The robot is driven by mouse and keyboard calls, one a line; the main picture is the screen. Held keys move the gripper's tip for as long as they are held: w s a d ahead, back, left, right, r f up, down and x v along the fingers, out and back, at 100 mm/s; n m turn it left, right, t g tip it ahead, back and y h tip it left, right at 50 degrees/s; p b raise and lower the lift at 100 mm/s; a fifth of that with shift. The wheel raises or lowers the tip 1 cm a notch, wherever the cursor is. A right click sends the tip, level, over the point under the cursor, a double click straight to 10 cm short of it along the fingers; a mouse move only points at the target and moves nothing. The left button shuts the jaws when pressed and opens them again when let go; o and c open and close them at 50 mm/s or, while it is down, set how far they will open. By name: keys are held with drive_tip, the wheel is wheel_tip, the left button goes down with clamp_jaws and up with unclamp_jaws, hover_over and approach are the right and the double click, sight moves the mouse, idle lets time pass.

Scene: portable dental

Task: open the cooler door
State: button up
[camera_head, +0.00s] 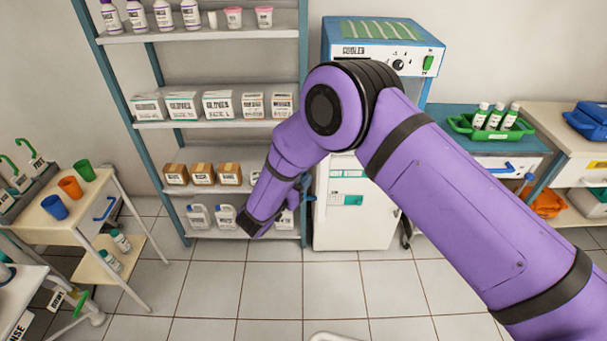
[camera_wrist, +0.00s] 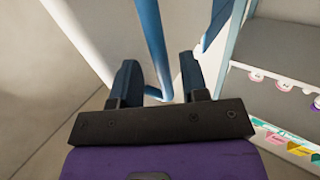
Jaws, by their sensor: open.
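The cooler (camera_head: 342,222) stands right of the shelf rack, with a blue labelled control panel on top and a white lower front. My arm hides much of its middle. A small blue part, perhaps its handle, shows beside its left edge, partly hidden. My gripper (camera_head: 262,222) hangs low in front of the rack, left of the cooler. In the wrist view my gripper (camera_wrist: 160,72) has its two dark blue fingers apart. A blue bar (camera_wrist: 153,40) shows between and beyond them; I cannot tell whether it touches either finger. I see nothing held.
The shelf rack (camera_head: 215,124) with bottles and boxes stands behind my gripper. A trolley (camera_head: 45,222) with cups is at left. A green tray (camera_head: 460,125) with bottles sits on a cabinet at right. Tiled floor (camera_head: 270,290) in front is mostly clear.

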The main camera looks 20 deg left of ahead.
drive_tip(key=v, duration=0.8)
drive_tip(key=shift+s+a, duration=0.1)
drive_tip(key=shift+s, duration=0.05)
